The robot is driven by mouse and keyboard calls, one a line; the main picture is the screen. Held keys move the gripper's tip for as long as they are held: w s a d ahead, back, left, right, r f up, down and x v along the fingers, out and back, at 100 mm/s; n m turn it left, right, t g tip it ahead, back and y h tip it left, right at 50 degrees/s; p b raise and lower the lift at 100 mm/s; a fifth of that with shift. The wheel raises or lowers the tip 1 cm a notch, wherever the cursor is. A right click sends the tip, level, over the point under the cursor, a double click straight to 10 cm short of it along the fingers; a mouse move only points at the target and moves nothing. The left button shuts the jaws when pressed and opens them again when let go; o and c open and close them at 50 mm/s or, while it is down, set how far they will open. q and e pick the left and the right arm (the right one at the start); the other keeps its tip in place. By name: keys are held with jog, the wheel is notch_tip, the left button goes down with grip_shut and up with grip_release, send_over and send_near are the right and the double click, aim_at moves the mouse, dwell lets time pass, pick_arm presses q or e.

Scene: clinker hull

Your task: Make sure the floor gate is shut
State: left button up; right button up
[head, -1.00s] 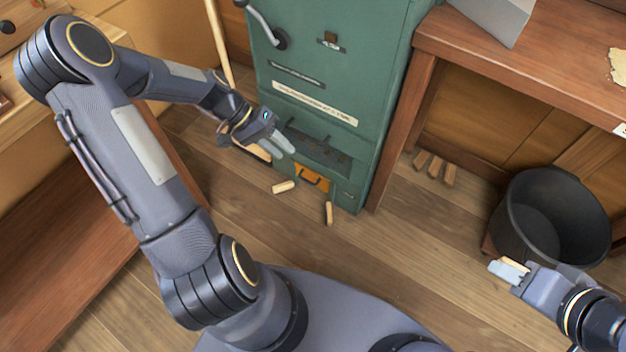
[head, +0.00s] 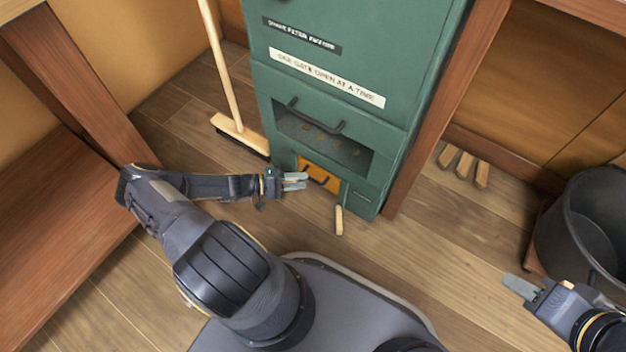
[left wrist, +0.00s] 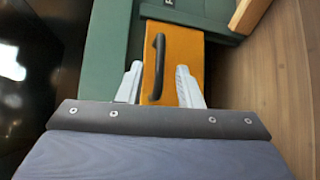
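The orange floor gate (head: 322,171) is low on the front of the green cabinet (head: 372,132), with a dark bar handle (head: 317,181). I cannot tell whether it sits fully flush. My left gripper (head: 304,181) is open in front of it. In the left wrist view, the orange gate (left wrist: 177,50) fills the space ahead, and its dark handle (left wrist: 157,65) lies between the two spread fingers of my left gripper (left wrist: 159,85), with gaps on both sides. My right gripper (head: 520,287) is near the lower right, away from the cabinet; its finger gap is unclear.
Above the gate is a dark recess (head: 325,142) with a bar handle, under a label reading "ONE GATE OPEN AT A TIME". A wooden block (head: 339,220) stands or lies before the cabinet. A broom (head: 236,127) leans left. A black bin (head: 590,225) stands right.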

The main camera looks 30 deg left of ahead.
aim_at(312, 179)
pick_arm(q)
jog(key=shift+b+x, duration=0.55)
jog(key=shift+x, duration=1.8)
jog(key=shift+c, duration=0.2)
grip_shut()
